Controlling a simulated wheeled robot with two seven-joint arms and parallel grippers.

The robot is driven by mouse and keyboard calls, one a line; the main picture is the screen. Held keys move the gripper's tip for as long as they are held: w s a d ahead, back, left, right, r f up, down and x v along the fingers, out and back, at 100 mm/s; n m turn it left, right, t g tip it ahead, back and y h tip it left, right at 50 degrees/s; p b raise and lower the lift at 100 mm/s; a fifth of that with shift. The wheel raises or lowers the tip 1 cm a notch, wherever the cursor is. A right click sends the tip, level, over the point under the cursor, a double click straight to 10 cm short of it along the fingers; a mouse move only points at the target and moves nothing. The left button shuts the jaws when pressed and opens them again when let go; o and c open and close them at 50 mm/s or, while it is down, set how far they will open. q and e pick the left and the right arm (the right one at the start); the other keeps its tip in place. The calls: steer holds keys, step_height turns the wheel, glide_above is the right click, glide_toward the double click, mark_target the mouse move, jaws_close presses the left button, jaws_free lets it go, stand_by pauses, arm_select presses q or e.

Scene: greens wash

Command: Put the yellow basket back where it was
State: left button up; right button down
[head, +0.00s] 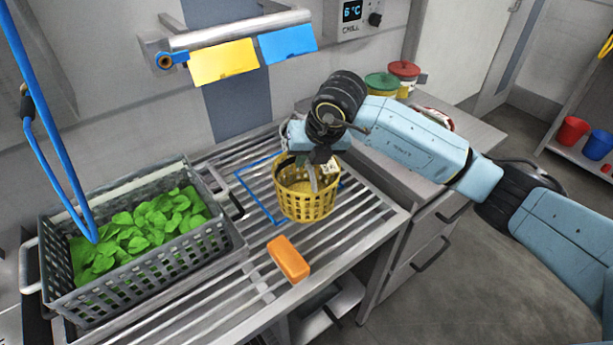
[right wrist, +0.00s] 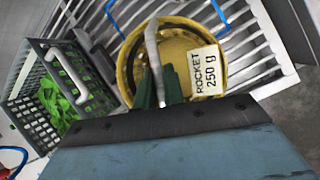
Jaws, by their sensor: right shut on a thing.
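The yellow basket (head: 306,205) is upright at the right part of the slatted drainboard (head: 222,262). It covers part of a blue square outline (head: 256,205) there; I cannot tell whether its base touches the slats. My right gripper (head: 318,160) is above the basket, shut on its pale handle. In the right wrist view the dark green fingers (right wrist: 160,88) close around the handle over the round yellow basket (right wrist: 130,62). A white label (right wrist: 206,72) reading "ROCKET 250 g" shows beside the handle. My left gripper is out of view.
A grey crate (head: 165,262) of green leaves stands left of the basket. An orange block (head: 288,260) lies near the drainboard's front edge. A blue hose (head: 52,130) hangs at left. Lidded tubs (head: 383,84) stand on the counter behind my right arm.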

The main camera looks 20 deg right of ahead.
steer(key=shift+f, duration=2)
steer(key=c, duration=1.5)
jaws_free()
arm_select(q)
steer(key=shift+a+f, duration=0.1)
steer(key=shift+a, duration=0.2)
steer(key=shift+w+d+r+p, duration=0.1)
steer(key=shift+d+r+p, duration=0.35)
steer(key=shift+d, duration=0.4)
arm_select(e)
steer(key=v, duration=1.2)
